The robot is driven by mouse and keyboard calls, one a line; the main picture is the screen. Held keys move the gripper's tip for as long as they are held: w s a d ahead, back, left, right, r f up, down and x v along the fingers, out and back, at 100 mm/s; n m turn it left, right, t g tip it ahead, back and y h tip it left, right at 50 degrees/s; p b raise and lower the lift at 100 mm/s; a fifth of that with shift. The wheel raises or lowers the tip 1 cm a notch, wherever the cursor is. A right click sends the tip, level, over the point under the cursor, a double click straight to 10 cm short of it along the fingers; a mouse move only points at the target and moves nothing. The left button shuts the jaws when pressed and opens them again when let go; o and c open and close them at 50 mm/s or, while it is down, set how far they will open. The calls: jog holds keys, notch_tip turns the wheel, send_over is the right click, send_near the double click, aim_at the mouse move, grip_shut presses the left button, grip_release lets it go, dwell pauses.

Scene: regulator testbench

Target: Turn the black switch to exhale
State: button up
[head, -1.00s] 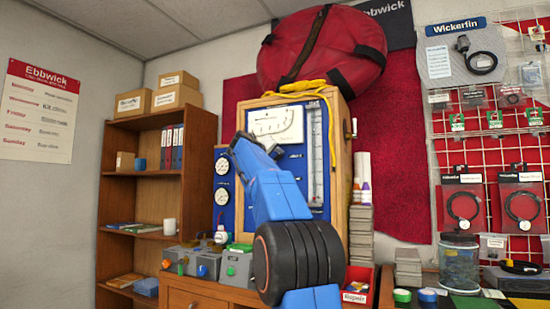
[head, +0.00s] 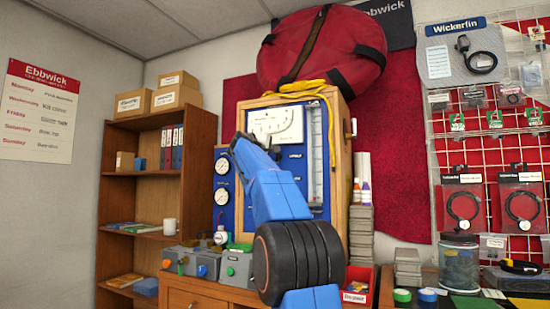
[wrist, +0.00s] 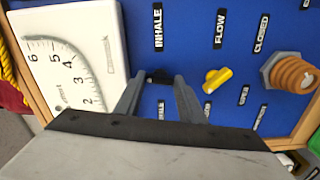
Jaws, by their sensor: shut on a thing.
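The black switch (wrist: 159,75) is on the blue panel (wrist: 190,45) in the wrist view, below the INHALE label (wrist: 158,25). Another label (wrist: 160,109) below it is partly cut off by my gripper and I cannot read it clearly. My gripper (wrist: 157,82) is shut on the black switch, one finger on each side of it. The fingers hide part of the switch, so its exact angle is hard to tell. In the head view, my blue arm covers the switch and the gripper; the blue panel (head: 231,218) shows around it.
A yellow switch (wrist: 217,79) sits close right of my gripper, with an orange-brown knob (wrist: 291,73) farther right. A white gauge (wrist: 68,50) is at left.

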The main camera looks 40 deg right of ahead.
jog(key=n, duration=0.5)
jog(key=shift+n, duration=0.3)
jog(key=n, duration=0.5)
jog(key=shift+f, duration=0.1)
jog(key=shift+n, duration=0.3)
jog(key=o, duration=1)
jog(key=shift+o, duration=0.2)
jog(key=shift+a, duration=0.15)
jog(key=v, duration=1.7)
jog(key=shift+s+a, duration=0.1)
